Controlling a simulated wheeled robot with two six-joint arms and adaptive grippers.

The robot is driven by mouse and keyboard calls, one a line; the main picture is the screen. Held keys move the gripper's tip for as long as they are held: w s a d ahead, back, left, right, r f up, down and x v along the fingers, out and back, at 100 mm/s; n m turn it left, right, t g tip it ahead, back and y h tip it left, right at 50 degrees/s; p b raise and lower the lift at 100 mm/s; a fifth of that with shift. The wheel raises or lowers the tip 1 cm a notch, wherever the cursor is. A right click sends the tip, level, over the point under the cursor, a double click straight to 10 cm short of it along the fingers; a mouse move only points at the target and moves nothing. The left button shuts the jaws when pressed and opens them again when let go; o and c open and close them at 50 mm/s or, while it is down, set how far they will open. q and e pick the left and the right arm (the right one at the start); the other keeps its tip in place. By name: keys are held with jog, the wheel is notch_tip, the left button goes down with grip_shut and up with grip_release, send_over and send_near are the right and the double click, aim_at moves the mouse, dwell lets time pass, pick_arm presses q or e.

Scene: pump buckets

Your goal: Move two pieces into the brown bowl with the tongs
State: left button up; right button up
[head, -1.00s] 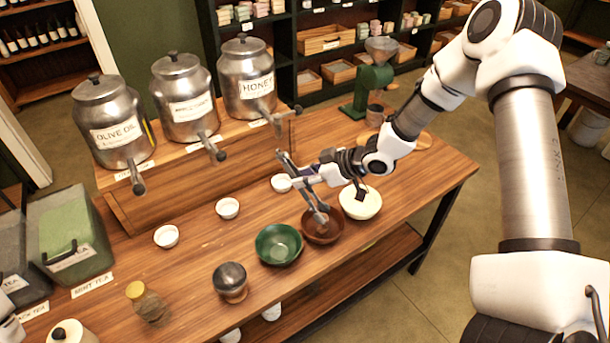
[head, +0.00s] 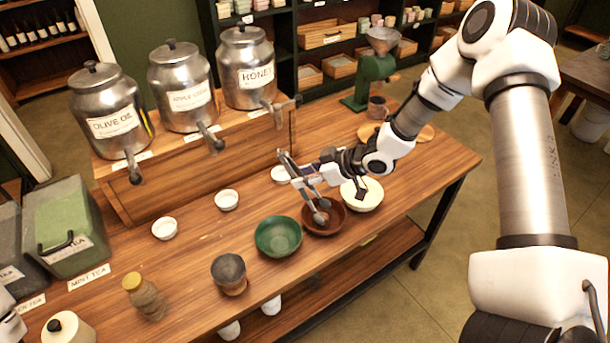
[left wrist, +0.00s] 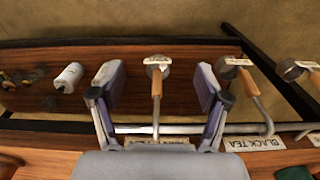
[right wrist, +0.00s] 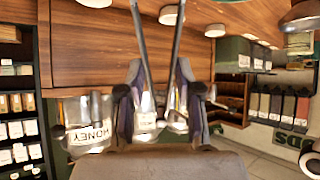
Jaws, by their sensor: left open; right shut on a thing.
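The brown bowl (head: 337,226) stands on the wooden table between the green bowl (head: 279,238) and a cream bowl (head: 366,200). My right gripper (head: 309,174) is shut on the grey metal tongs (head: 312,196). The tongs slant down, with their lower ends over or inside the brown bowl. In the right wrist view the two tong arms (right wrist: 176,45) extend from between the fingers. My left gripper (left wrist: 158,85) is open, with a wooden-handled utensil (left wrist: 156,88) visible between its fingers, not gripped. I cannot make out any loose pieces clearly; the tongs partly cover the brown bowl's inside.
Small white cups (head: 227,200) stand behind the bowls. A dark-topped round container (head: 229,272) and a jar with a yellow lid (head: 146,299) are to the left. Metal dispensers (head: 181,88) stand on a raised wooden shelf. A green grinder (head: 374,80) is at the back.

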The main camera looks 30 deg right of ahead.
dwell(0.6)
notch_tip(320, 180, up, 10)
jog(key=p, duration=1)
jog(key=shift+o, duration=0.2)
dwell(0.3)
